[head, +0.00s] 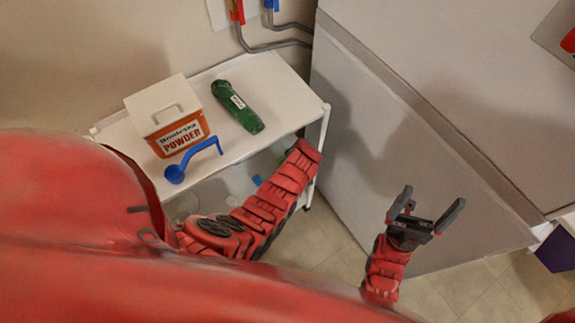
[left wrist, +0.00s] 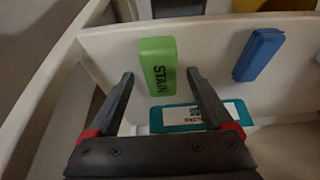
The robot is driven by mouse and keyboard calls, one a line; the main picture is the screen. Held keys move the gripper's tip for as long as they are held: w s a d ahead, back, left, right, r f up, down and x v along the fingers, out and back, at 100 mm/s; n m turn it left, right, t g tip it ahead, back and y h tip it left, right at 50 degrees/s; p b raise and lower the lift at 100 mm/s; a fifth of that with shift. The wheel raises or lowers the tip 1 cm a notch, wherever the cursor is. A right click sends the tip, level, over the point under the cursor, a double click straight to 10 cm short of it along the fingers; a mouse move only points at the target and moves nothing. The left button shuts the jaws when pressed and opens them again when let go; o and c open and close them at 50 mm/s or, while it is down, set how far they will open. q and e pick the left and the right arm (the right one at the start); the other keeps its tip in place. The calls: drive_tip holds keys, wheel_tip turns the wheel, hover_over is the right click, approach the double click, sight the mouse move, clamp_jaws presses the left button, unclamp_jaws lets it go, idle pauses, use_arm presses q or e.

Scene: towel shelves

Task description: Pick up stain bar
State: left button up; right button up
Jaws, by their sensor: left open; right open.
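The stain bar (left wrist: 158,66) is a green block with dark STAIN lettering on a white surface in the left wrist view. My left gripper (left wrist: 160,76) is open, and the bar's lower part shows between its fingertips. I cannot tell how far the tips are from it. In the head view the left arm reaches toward the white cart (head: 272,75), and its gripper is hidden there. My right gripper (head: 425,215) is open and empty, in front of the large grey-white panel. The stain bar does not show in the head view.
A blue block (left wrist: 259,54) lies right of the bar; a teal labelled item (left wrist: 178,115) lies below it. A large grey-white panel (head: 400,150) stands right of the cart.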

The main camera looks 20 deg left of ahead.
use_arm(q)
clamp_jaws()
idle(0.4)
drive_tip(key=shift+r, duration=0.1)
